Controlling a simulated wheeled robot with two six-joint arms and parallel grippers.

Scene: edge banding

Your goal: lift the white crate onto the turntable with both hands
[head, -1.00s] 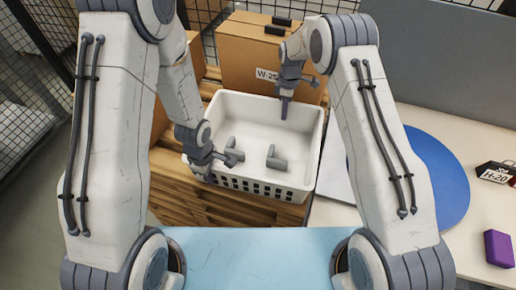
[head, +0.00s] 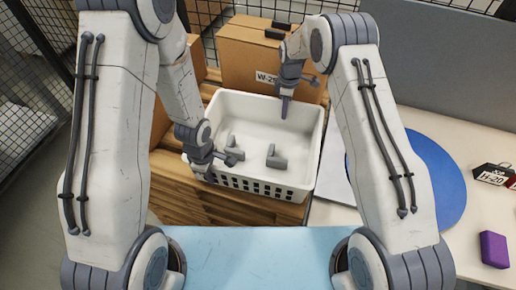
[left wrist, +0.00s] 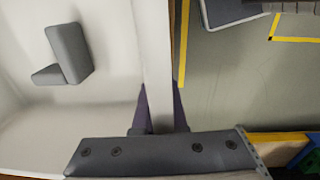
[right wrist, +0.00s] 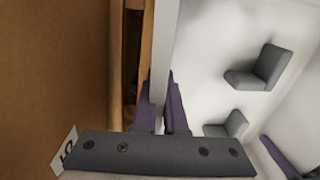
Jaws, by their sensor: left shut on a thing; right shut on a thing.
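The white crate (head: 262,183) sits on the wooden pallet stack, with two grey L-shaped brackets (head: 277,157) inside it. My left gripper (head: 211,172) is shut on the crate's near-left wall; the left wrist view shows the rim (left wrist: 155,60) between its fingers (left wrist: 160,108). My right gripper (head: 285,105) is shut on the far wall; the right wrist view shows that rim (right wrist: 163,50) between its fingers (right wrist: 160,105). The blue turntable (head: 440,180) lies on the bench to the right, partly hidden by my right arm.
A cardboard box (head: 245,50) stands close behind the crate. A purple block (head: 494,249) and a black H-20 labelled item (head: 494,174) lie on the bench right of the turntable. The wooden pallet stack (head: 185,190) is under the crate. A grey partition (head: 450,70) stands behind the bench.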

